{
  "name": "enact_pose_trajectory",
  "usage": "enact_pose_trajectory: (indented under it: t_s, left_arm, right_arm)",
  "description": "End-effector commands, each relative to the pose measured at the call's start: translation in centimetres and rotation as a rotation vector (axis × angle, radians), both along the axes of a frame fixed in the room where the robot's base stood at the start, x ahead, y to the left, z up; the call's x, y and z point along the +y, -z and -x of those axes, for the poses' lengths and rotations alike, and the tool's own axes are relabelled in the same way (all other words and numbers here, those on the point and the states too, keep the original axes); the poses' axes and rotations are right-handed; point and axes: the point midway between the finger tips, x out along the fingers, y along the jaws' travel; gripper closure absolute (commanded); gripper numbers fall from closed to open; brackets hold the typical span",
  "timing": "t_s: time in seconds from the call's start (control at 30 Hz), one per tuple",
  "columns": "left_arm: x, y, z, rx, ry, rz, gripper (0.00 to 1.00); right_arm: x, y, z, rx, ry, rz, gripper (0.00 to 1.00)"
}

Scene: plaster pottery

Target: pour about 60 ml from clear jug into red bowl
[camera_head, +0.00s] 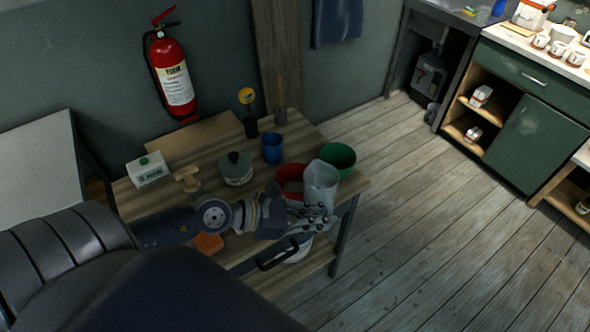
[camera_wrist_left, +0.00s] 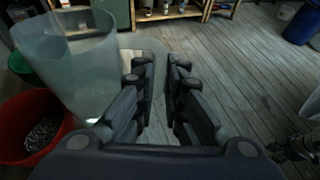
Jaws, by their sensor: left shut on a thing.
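The clear jug (camera_head: 320,183) is at the right front of the wooden table, close beside the red bowl (camera_head: 288,174) and partly in front of it. In the left wrist view the jug (camera_wrist_left: 75,65) looks near upright, and its handle runs between the fingers. My left gripper (camera_head: 312,214) is shut on the jug's handle; its fingers also show in the left wrist view (camera_wrist_left: 160,82). The red bowl (camera_wrist_left: 35,125) holds something grey and grainy at its bottom. The liquid level in the jug cannot be made out.
A green bowl (camera_head: 338,157) stands just behind the jug. A blue cup (camera_head: 272,148), a lidded pot (camera_head: 236,168), a white carton (camera_head: 147,170) and an orange block (camera_head: 208,243) are also on the table. Open floor lies to the right.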

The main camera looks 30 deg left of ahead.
Motion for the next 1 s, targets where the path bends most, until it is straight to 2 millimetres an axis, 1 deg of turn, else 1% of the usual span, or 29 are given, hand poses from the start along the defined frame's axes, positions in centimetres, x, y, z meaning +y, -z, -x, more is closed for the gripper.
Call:
enact_pose_trajectory:
  t_s: [0.03,0.1,0.2,0.3,0.4,0.6,1.0]
  left_arm:
    - [-0.4,0.1,0.6,0.006,-0.022,0.006,1.00]
    - [-0.9,1.2,1.4,0.007,-0.048,0.005,1.00]
    - [-1.8,2.8,2.7,0.007,-0.081,0.007,1.00]
    - [-2.3,3.9,3.6,0.003,-0.099,0.005,1.00]
    - [-2.7,4.5,4.2,0.001,-0.105,0.003,1.00]
    - [-3.0,5.1,4.7,-0.001,-0.112,0.001,1.00]
    - [-2.9,4.9,4.6,0.010,-0.113,0.013,1.00]
  right_arm:
    - [0.0,-1.6,0.2,0.002,0.000,0.000,0.60]
    - [0.0,-2.6,0.3,0.004,0.000,0.000,0.60]
    - [0.0,-3.9,0.3,0.005,0.000,0.000,0.60]
    - [0.0,-4.5,0.3,0.005,0.000,0.000,0.60]
    - [0.0,-4.7,0.4,0.006,0.000,0.000,0.60]
    - [0.0,-4.9,0.5,0.007,0.000,0.001,0.60]
    - [0.1,-4.9,0.5,0.007,0.000,-0.001,0.60]
